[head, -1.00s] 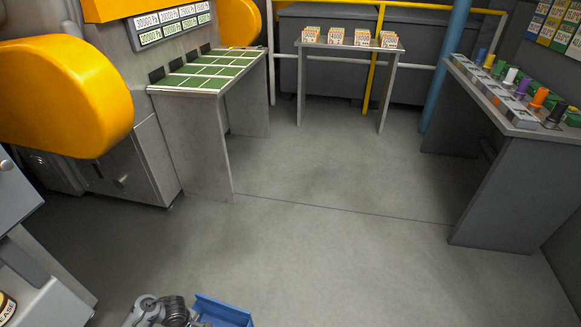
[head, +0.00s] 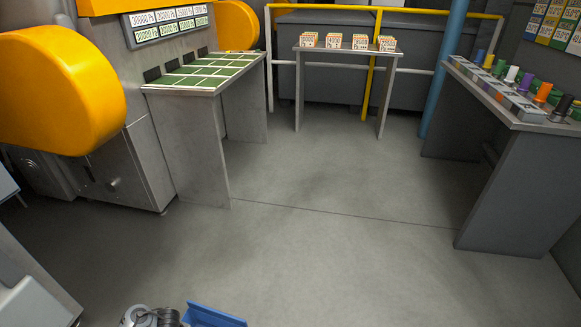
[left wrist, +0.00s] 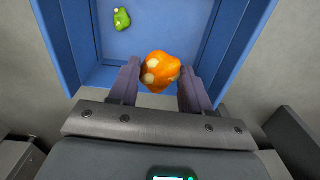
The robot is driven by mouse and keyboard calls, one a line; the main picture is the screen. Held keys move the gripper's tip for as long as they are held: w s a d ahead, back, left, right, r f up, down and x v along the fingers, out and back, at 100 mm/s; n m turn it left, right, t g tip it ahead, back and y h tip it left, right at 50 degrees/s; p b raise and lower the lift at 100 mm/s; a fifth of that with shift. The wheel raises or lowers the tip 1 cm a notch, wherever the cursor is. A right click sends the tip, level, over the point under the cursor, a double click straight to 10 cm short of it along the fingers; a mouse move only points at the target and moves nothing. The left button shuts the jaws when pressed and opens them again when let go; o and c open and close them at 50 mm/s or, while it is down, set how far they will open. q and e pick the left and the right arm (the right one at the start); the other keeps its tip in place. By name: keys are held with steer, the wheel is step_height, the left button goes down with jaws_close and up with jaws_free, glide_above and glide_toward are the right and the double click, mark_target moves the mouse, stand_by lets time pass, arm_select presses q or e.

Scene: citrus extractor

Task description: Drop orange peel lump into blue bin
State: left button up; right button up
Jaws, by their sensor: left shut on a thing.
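The orange peel lump (left wrist: 160,72), orange with pale patches, is between the fingers of my left gripper (left wrist: 160,76) in the left wrist view. The gripper is shut on it. The blue bin (left wrist: 62,40) lies beyond and below the lump, its open inside facing the camera. The lump overlaps the bin's near side in the picture; its exact height above the bin cannot be told. A small green lump (left wrist: 122,19) lies inside the bin. In the head view only part of the blue bin (head: 213,316) shows at the bottom edge. My right gripper is not in view.
A table with green pads (head: 205,73) stands by the machine at left. A small table with cartons (head: 348,47) is at the back. A bench with coloured knobs (head: 510,95) stands at right. The grey floor (head: 330,230) between them is clear.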

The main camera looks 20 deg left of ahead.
arm_select(q)
steer(key=o, duration=1.1)
steer(key=shift+r, duration=0.15)
step_height(320, 180, up, 11)
steer(key=p, duration=1)
steer(key=shift+f, duration=0.2)
steer(key=shift+s, duration=0.1)
